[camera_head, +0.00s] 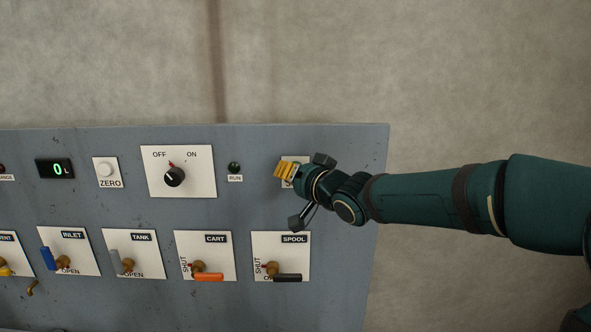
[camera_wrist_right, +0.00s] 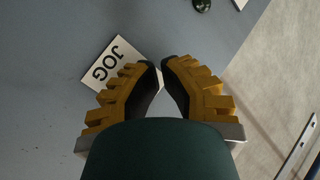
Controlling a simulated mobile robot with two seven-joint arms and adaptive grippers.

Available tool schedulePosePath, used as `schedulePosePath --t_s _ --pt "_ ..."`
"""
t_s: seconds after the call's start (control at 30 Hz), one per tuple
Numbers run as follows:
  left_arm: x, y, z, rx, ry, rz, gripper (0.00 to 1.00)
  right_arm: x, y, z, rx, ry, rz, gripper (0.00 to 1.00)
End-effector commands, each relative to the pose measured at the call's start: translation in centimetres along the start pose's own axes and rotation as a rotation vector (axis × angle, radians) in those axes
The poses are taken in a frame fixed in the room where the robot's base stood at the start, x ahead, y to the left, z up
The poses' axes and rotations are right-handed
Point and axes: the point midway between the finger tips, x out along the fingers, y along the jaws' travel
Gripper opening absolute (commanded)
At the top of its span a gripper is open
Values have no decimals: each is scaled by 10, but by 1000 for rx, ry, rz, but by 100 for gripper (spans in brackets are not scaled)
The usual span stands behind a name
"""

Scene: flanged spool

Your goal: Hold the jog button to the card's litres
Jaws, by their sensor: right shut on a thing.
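The JOG plate (camera_wrist_right: 110,65) is a white label on the grey panel; in the head view my right gripper (camera_head: 284,171) covers most of it. In the right wrist view my right gripper (camera_wrist_right: 162,76) has its yellow fingers closed together at the tips, at the edge of the JOG plate. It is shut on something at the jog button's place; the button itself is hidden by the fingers. The litre display (camera_head: 55,169) reads 0 L in green. No card with litres shows. My left gripper is out of view.
A ZERO button (camera_head: 105,169), an OFF/ON knob (camera_head: 174,177) turned toward OFF and a dark RUN lamp (camera_head: 235,167) sit left of my gripper. Below are the blue INLET handle (camera_head: 47,259), grey TANK handle (camera_head: 115,260), orange CART handle (camera_head: 209,277) and black SPOOL handle (camera_head: 288,277).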

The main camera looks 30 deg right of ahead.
Motion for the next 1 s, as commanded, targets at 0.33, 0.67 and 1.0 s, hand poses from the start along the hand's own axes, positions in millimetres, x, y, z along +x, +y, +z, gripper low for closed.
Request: schedulePosePath --t_s 0.33,0.67,1.0 --pt "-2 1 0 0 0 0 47 1 1 -1 0 0 0 0" --pt "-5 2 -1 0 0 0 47 4 2 -3 -1 1 0 0" --pt "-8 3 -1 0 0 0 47 7 4 -4 -1 0 1 0"
